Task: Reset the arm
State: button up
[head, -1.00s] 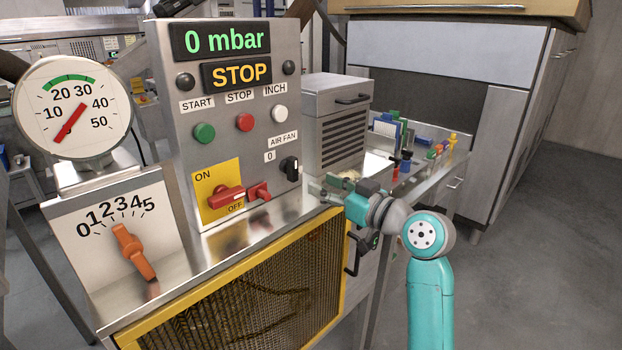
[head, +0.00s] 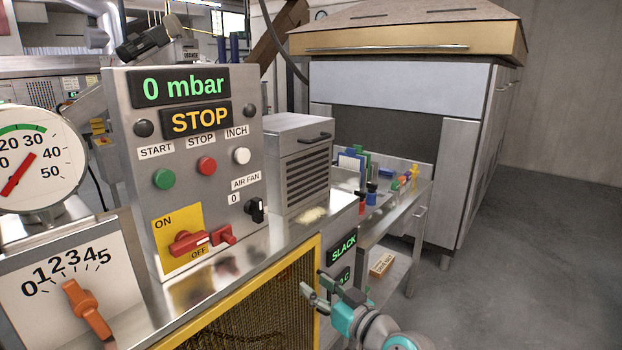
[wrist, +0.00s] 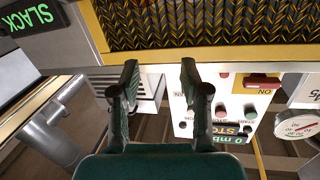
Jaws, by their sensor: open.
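My gripper (head: 312,285) is low in the head view, in front of the machine's yellow-framed mesh guard (head: 255,310), near its right edge. Its two fingers are spread apart with nothing visible between them. In the wrist view the open fingers (wrist: 160,70) reach up from the bottom edge, and the mesh guard (wrist: 190,22) lies beyond them. The control panel (head: 190,180) reads "0 mbar" and "STOP". Most of my arm is below the head view's frame.
A grey vented box (head: 300,165) stands beside the panel. A green SLACK display (head: 342,248) is just above my gripper. A side table (head: 395,215) holds small coloured items; a wooden block (head: 382,264) is on its lower shelf. Open floor (head: 540,260) lies at right.

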jog(key=s+d+f+m+t+h, duration=0.1)
jog(key=s+d+f+m+h, duration=0.15)
jog(key=s+f, duration=0.35)
jog(key=s+d+f+m+h, duration=0.2)
jog(key=s+d+f, duration=0.15)
jog(key=f, duration=0.45)
jog(key=s+d+f+m+h, duration=0.1)
jog(key=s+d+f+h, duration=0.15)
jog(key=s+f, duration=0.4)
jog(key=s+d+f+m+h, duration=0.1)
jog(key=s+d+f, duration=0.25)
jog(key=s, duration=0.55)
jog(key=s+d+r+h, duration=0.1)
jog(key=s+d+r, duration=0.1)
jog(key=s, duration=1.2)
jog(key=s+d+r+h, duration=0.2)
jog(key=s+d+r, duration=0.1)
jog(key=s, duration=1.1)
jog(key=shift+r, duration=0.7)
